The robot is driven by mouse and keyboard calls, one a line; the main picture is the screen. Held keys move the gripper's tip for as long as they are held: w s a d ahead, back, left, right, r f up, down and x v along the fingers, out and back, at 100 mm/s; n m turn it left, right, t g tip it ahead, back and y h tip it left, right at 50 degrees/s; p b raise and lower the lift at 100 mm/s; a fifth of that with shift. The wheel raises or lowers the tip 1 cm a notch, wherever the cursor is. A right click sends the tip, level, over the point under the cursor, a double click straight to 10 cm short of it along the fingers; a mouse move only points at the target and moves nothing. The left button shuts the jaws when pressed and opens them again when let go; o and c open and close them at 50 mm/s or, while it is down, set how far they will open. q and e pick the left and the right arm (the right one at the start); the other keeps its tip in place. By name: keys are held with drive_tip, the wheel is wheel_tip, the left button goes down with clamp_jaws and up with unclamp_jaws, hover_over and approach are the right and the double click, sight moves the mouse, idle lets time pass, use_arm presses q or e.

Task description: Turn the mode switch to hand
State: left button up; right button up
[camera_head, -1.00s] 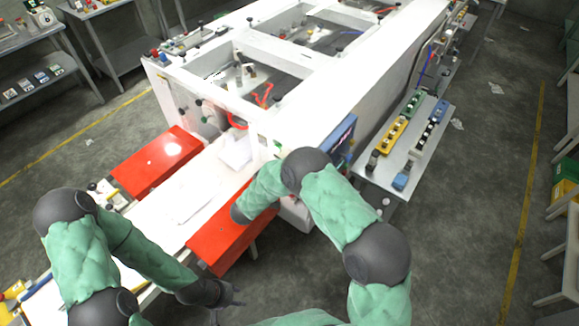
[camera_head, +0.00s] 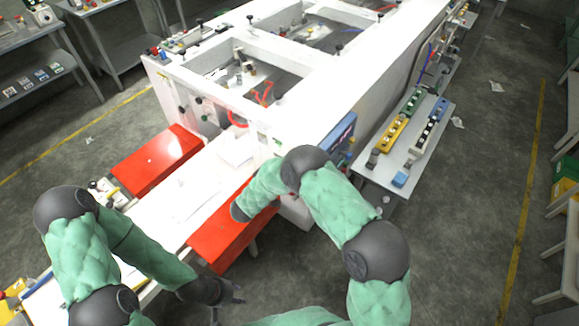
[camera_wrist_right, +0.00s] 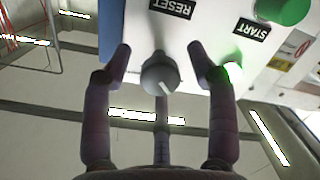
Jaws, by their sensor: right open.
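The mode switch is a round grey knob (camera_wrist_right: 160,74) with a pale pointer line, on a light panel (camera_wrist_right: 205,22) in the right wrist view. My right gripper (camera_wrist_right: 160,62) is open, with one finger on each side of the knob. I cannot tell whether the fingers touch it. In the head view my right arm hides the knob and that gripper. My left gripper (camera_head: 229,299) is low in the head view, away from the machine, with its dark fingers apart and nothing seen between them.
A green button (camera_wrist_right: 283,10) by the START label and a lit green part (camera_wrist_right: 233,72) are close to the right finger. The white machine (camera_head: 335,75) has red covers (camera_head: 158,160) at its front. A grey side table (camera_head: 397,160) holds coloured blocks.

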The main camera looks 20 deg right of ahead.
drive_tip(key=v, duration=1.2)
drive_tip(key=w+d+f+y+b, duration=0.2)
drive_tip(key=f+y+b, duration=0.1)
drive_tip(key=f, duration=0.5)
drive_tip(key=w+d+f+y+b, duration=0.1)
drive_tip(key=f+y+b, duration=0.2)
drive_tip(key=f, duration=0.5)
drive_tip(key=s+f+g+y+b, duration=0.1)
drive_tip(key=s+f+y+b, duration=0.2)
drive_tip(key=f, duration=0.4)
drive_tip(key=s+f+g+y+b, duration=0.2)
drive_tip(key=s+f+y+b, duration=0.1)
drive_tip(key=f, duration=0.4)
drive_tip(key=s+f+g+y+b, duration=0.2)
drive_tip(key=s+f+g, duration=0.1)
drive_tip(key=s, duration=0.7)
drive_tip(key=s+f+m+g+y+b, duration=0.1)
drive_tip(key=s+f+g+y+b, duration=0.2)
drive_tip(key=s, duration=0.8)
wheel_tip(320, 180, down, 3)
drive_tip(key=shift+a+r+g, duration=0.2)
drive_tip(key=shift+a+g, duration=0.2)
drive_tip(key=shift+a, duration=0.05)
